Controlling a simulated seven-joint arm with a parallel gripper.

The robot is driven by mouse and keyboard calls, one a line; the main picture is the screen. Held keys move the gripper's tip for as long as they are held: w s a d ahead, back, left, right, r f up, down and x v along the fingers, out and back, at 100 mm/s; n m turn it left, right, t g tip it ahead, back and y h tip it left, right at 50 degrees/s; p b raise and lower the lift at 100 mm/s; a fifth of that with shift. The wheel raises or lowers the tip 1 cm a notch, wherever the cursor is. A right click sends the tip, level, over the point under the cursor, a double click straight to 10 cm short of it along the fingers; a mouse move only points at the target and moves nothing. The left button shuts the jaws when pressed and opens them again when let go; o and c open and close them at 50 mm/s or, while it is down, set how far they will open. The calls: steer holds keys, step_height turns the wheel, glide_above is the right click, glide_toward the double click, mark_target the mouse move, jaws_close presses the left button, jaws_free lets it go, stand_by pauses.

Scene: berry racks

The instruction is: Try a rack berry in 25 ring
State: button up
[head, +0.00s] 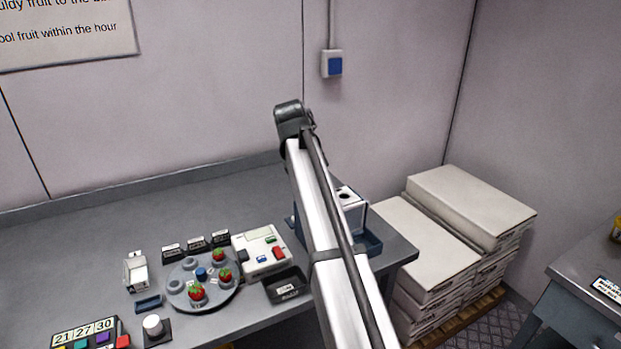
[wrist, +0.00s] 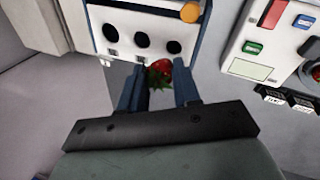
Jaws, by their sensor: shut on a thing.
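In the wrist view my gripper (wrist: 159,68) is shut on a red strawberry (wrist: 161,76) with green leaves, held between the two blue-grey fingers. The berry is just short of a white panel (wrist: 105,22) with three dark round holes, near the middle hole (wrist: 142,40) and right hole (wrist: 174,47). It looks apart from them. The small labels by the holes are too blurred to read. In the head view my arm hides the gripper and held berry. The round grey rack (head: 213,300) holds three red berries (head: 197,291) around a blue knob.
A white console (head: 247,242) with red, green and blue buttons stands right of the rack. A black tray (head: 287,288) sits in front of it. A number board (head: 84,333) reads 21, 27, 30. Flat white boxes (head: 428,235) are stacked right of the bench.

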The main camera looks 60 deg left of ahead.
steer(key=shift+f, duration=2.4)
steer(key=o, duration=0.6)
steer(key=shift+d+f, duration=0.1)
steer(key=shift+f, duration=0.05)
steer(key=shift+o, duration=0.3)
steer(key=shift+s, duration=0.1)
steer(key=shift+s+d+f, duration=0.1)
steer(key=shift+f, duration=0.05)
steer(key=shift+r, duration=0.2)
steer(key=shift+w+a+r, duration=0.1)
steer(key=shift+r, duration=1.7)
steer(key=shift+w+a+r, duration=0.1)
steer(key=shift+r, duration=1.7)
